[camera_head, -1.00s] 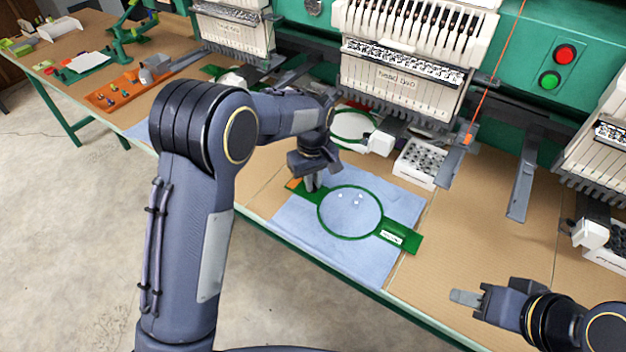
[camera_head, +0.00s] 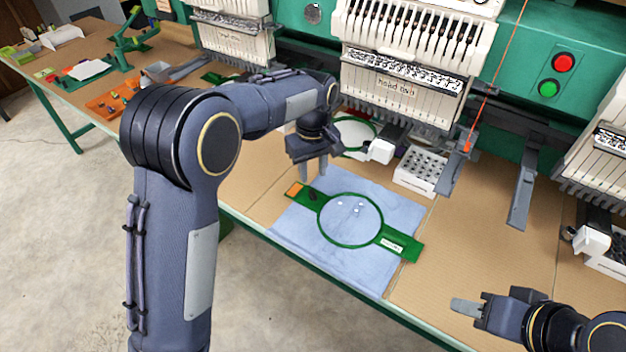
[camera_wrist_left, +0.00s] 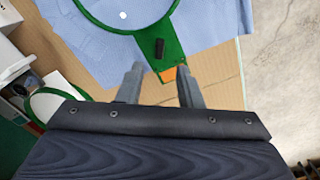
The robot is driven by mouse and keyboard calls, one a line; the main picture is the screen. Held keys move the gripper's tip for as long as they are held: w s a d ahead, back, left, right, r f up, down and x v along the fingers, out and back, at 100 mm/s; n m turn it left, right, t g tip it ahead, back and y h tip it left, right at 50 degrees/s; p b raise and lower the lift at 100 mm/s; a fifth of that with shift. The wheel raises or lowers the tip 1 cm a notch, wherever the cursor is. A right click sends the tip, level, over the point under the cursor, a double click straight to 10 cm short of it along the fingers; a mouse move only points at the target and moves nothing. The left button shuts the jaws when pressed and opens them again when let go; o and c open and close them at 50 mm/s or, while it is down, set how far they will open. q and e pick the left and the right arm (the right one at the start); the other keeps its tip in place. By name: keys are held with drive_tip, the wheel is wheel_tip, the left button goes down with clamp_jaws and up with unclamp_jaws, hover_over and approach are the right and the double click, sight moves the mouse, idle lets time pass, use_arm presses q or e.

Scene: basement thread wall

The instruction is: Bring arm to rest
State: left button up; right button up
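My left gripper (camera_head: 314,170) is above the back left edge of a blue cloth, apart from the green hoop (camera_head: 351,245) lying on it. In the left wrist view its two fingers (camera_wrist_left: 158,84) are spread with nothing between them. The hoop's green arm (camera_wrist_left: 165,45), with an orange tip and a small black piece, lies beyond the fingertips. My right gripper (camera_head: 468,307) is over the bare table at the lower right. Its fingers look close together, and I cannot tell whether there is a gap.
The blue cloth (camera_head: 300,228) lies on the brown table (camera_head: 470,240). A white box of bobbins (camera_head: 420,170) stands behind it. Embroidery heads (camera_head: 400,82) line the back. A second hoop (camera_head: 355,135) is mounted below one. The table's front right is clear.

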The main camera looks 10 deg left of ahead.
use_arm(q)
drive_tip(key=shift+r, duration=0.45)
drive_tip(key=s+a+r+m+t+h, duration=0.1)
drive_tip(key=s+a+r+h, duration=0.1)
drive_tip(key=s+a+r, duration=0.4)
drive_tip(key=s+a+r+m+t+h, duration=0.1)
drive_tip(key=s+a+h, duration=0.1)
drive_tip(key=s+a, duration=0.35)
drive_tip(key=s+f+m+t, duration=0.3)
drive_tip(key=s, duration=1.5)
drive_tip(key=shift+s+m+t, duration=0.3)
drive_tip(key=shift+s, duration=0.1)
